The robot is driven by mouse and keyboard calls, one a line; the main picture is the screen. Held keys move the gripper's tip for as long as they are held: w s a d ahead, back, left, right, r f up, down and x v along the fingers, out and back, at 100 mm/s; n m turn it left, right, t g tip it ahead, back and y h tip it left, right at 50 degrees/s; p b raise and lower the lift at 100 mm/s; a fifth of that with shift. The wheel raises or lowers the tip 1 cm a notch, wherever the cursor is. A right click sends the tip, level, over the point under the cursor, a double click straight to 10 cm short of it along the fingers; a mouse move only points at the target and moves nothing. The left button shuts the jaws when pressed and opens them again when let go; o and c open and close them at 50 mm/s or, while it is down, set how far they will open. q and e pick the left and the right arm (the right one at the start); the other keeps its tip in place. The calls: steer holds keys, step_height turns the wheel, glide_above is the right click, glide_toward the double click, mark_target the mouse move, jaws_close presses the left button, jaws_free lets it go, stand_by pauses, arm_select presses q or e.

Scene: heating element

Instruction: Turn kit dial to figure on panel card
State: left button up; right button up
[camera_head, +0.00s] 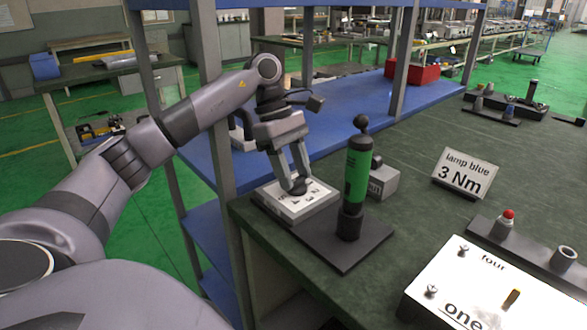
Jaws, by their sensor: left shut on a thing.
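The kit dial (297,188) is a small dark knob on a low white-topped box (329,200) with figures printed around it, near the left end of the bench. My left gripper (291,180) reaches down from above and is shut on the knob. The fingers and knob hide part of the figures, and I cannot tell which figure the dial points to. A white card (465,173) reading "lamp blue 3 Nm" stands upright on the bench to the right. My right gripper is not in view.
A green and black driver (357,178) stands upright on a dark base (375,240) just right of the dial box, with a small grey block (384,181) behind it. A white panel (470,300) marked "four" and "one" lies at the front right. A dark rack (530,245) holds a red-topped part.

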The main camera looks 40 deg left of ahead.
arm_select(q)
steer(key=n, duration=0.1)
steer(key=n+t, duration=0.1)
steer(key=n, duration=0.2)
steer(key=shift+s+t, duration=0.25)
steer(key=shift+t, duration=0.05)
steer(key=n+t+y, duration=0.1)
steer(key=n, duration=0.3)
steer(key=shift+s+d, duration=0.1)
steer(key=n, duration=0.2)
steer(key=n+t+y, duration=0.1)
steer(key=n, duration=0.1)
steer(key=shift+s+d+y, duration=0.1)
steer(key=shift+d+y, duration=0.1)
steer(key=shift+y, duration=0.1)
steer(key=shift+d+n+t+y+p, duration=0.1)
steer(key=shift+n+t+y+p, duration=0.2)
steer(key=shift+n, duration=0.75)
steer(key=shift+n+y+p, duration=0.1)
steer(key=shift+n+y, duration=0.3)
steer(key=shift+n, duration=0.65)
steer(key=o, duration=1.1)
steer(key=shift+c, duration=0.2)
